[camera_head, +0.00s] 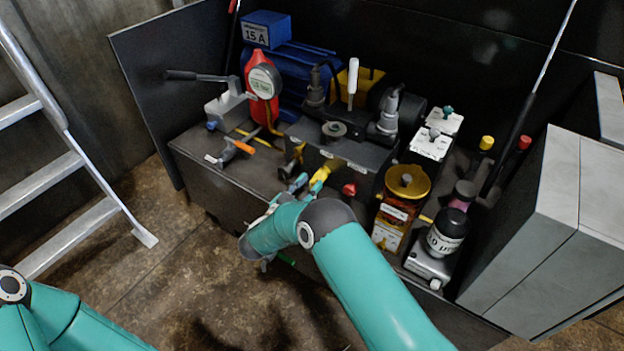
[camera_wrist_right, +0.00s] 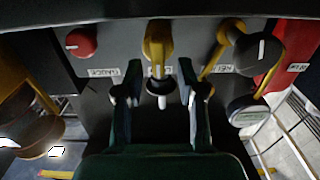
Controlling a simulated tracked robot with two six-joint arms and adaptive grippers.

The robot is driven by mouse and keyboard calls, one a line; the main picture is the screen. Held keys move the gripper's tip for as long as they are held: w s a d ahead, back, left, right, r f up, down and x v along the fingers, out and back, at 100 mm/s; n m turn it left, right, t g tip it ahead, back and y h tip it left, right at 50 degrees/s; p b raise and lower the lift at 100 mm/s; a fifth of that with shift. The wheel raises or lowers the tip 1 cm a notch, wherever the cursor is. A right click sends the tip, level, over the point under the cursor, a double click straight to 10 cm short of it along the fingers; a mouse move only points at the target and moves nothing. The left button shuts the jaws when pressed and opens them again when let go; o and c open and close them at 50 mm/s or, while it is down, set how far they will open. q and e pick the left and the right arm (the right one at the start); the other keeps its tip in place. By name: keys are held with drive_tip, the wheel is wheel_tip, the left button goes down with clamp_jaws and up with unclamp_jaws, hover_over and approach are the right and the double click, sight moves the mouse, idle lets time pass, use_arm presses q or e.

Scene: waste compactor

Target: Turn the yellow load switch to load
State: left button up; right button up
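The yellow load switch (camera_wrist_right: 158,45) is on the dark front panel, upper middle in the right wrist view, its lever pointing down. In the head view its yellow handle (camera_head: 320,177) shows at the front of the bench unit. My right gripper (camera_wrist_right: 158,90) is open, with one finger on each side of the switch's lower end. I cannot tell whether either finger touches it. In the head view the right gripper (camera_head: 291,193) is partly hidden by its own wrist. The label below the switch is partly hidden. My left gripper is out of view.
A red knob (camera_wrist_right: 81,42) sits left of the switch, and a black knob (camera_wrist_right: 256,50) right of it. A yellow-topped canister (camera_head: 407,183) and a black jar (camera_head: 446,232) stand right of my right arm. A ladder (camera_head: 62,140) stands left; floor between is clear.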

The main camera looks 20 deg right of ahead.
drive_tip(key=shift+w+d, duration=0.2)
drive_tip(key=shift+d, duration=0.1)
